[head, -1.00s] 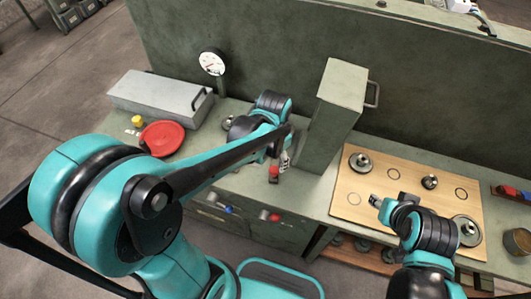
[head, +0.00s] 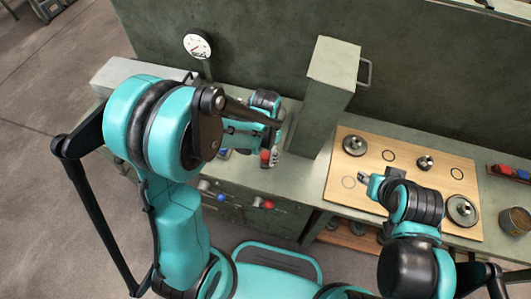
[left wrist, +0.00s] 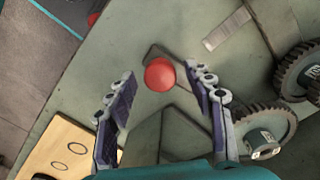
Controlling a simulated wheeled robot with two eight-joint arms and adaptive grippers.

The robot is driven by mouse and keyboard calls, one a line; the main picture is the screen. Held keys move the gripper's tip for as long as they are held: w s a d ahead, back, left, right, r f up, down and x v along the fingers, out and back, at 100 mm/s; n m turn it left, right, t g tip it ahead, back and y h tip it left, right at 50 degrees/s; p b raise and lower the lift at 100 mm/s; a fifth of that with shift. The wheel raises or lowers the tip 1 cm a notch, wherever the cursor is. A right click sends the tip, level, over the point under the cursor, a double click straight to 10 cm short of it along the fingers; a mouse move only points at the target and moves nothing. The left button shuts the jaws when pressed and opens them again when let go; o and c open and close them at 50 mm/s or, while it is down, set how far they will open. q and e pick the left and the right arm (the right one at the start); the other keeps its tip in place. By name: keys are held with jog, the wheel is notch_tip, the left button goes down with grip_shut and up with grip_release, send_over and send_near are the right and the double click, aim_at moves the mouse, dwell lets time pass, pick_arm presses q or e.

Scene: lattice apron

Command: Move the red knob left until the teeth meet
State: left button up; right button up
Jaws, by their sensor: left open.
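The red knob (left wrist: 160,74) is a round ball that shows between the fingertips of my left gripper (left wrist: 163,82) in the left wrist view. Those fingers are open, one on each side of it, with gaps visible. In the head view the knob (head: 265,156) is partly hidden by the left gripper (head: 270,158). Dark toothed gears show at the right of the left wrist view, one lower (left wrist: 262,130) and one higher (left wrist: 296,68). I cannot tell whether their teeth touch. My right gripper (head: 366,180) is over the wooden board, its jaws unclear.
A tall green box (head: 325,95) stands just right of the left gripper. The wooden board (head: 400,165) at the right carries several metal parts. A dial gauge (head: 197,46) stands behind. Blue and red knobs (head: 262,203) stick out of the bench front.

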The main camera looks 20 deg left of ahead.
pick_arm(q)
grip_shut()
jog(key=a, duration=0.2)
jog(key=a+m, duration=0.1)
jog(key=a, duration=0.1)
jog(key=a+m, duration=0.1)
jog(key=a, duration=0.1)
jog(key=shift+s+a, duration=0.25)
jog(key=shift+a, duration=0.15)
grip_release()
notch_tip(320, 180, up, 12)
